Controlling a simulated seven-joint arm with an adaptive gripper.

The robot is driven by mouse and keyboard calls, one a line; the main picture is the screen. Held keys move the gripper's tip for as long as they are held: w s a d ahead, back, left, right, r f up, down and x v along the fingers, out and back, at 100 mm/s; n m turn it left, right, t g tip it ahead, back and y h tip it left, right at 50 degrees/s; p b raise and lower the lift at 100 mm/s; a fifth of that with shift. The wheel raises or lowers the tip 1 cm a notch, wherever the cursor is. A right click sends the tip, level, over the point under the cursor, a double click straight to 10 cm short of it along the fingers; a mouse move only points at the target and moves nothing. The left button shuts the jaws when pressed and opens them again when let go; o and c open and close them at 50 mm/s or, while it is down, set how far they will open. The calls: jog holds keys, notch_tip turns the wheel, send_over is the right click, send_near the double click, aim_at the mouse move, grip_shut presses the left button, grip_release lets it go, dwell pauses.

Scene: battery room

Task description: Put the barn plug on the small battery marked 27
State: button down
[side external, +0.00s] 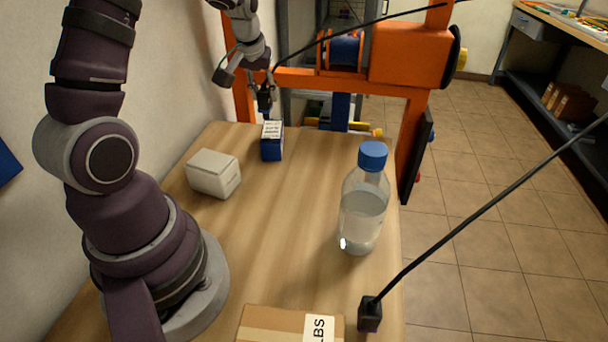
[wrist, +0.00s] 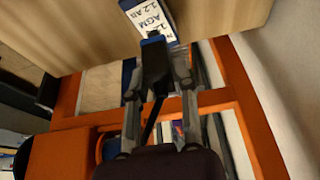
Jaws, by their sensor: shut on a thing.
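My gripper (side external: 265,90) is shut on a black plug (side external: 265,101), held a little above the far end of the table. A black cable runs from it up to the right. In the wrist view my gripper (wrist: 158,78) has a finger on each side of the plug (wrist: 153,58). A small blue battery (side external: 272,150) with a white label stands upright just below the plug, which looks apart from it. In the wrist view the battery's label (wrist: 147,18) reads AGM and 1.2 Ah, partly hidden by the plug. No 27 and no plug marking is legible.
A second black plug (side external: 370,314) with a cable stands at the table's near right edge. A white box (side external: 213,174), a clear bottle (side external: 363,208) with a blue cap and a cardboard box (side external: 275,322) stand on the table. An orange frame (side external: 385,90) rises behind its far end.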

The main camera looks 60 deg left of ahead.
jog(key=shift+w+a, duration=0.55)
jog(key=shift+w, duration=0.25)
jog(key=shift+f, duration=1.8)
jog(key=shift+f, duration=0.2)
jog(key=c, duration=0.9)
grip_release()
jog(key=shift+r, duration=0.1)
